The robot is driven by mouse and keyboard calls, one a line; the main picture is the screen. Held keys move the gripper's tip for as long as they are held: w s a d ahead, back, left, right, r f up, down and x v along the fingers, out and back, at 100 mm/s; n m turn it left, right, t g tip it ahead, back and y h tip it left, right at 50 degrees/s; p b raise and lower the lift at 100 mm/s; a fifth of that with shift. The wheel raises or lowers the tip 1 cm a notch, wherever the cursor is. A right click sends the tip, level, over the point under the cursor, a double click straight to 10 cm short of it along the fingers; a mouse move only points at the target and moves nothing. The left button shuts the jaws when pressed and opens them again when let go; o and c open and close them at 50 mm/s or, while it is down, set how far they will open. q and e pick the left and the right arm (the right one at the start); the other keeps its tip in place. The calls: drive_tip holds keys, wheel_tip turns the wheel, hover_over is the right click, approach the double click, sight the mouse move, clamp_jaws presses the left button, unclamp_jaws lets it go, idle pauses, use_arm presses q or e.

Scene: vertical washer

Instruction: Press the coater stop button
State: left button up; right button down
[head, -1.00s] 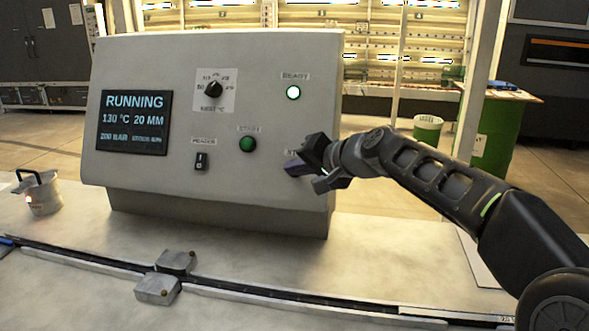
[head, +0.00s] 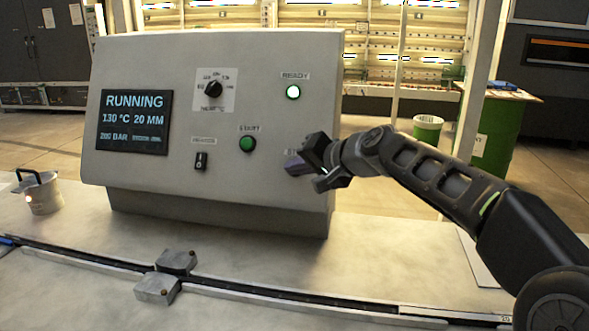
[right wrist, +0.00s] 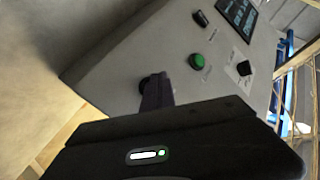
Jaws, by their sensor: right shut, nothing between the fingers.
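The grey control panel (head: 215,60) stands on the bench. Its screen (head: 134,122) reads RUNNING, 130 °C, 20 MM. My right gripper (head: 290,168) is shut and empty, with its fingertips at the panel's lower right, over the spot under a mostly covered label starting with S. The stop button is hidden behind the fingers in the head view. In the right wrist view, the fingers (right wrist: 157,92) reach a dark round button (right wrist: 146,82) on the panel; whether they touch it I cannot tell. The green start button (head: 247,144) is to the left of the fingers. My left gripper is out of view.
A dial (head: 214,89), a black switch (head: 201,160) and a lit white ready lamp (head: 293,92) are on the panel. A metal can (head: 42,194) stands at the left. Metal blocks (head: 158,288) sit on the rail in front. The bench ahead of the panel is mostly clear.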

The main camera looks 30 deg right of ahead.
drive_tip(key=shift+w+d+f, duration=0.15)
drive_tip(key=shift+w, duration=0.05)
drive_tip(key=shift+w+d+f+b, duration=0.25)
drive_tip(key=shift+w+d+b, duration=0.05)
drive_tip(key=shift+w, duration=0.05)
idle(0.9)
drive_tip(key=shift+s+r, duration=0.1)
drive_tip(key=shift+s+a+r, duration=0.3)
drive_tip(key=shift+s+a, duration=0.2)
drive_tip(key=shift+s, duration=0.05)
drive_tip(key=shift+s+r, duration=0.1)
idle(0.4)
drive_tip(key=s+a+r+p, duration=0.2)
drive_tip(key=s, duration=0.1)
drive_tip(key=shift+s+a, duration=0.2)
drive_tip(key=shift+a, duration=0.15)
idle(0.8)
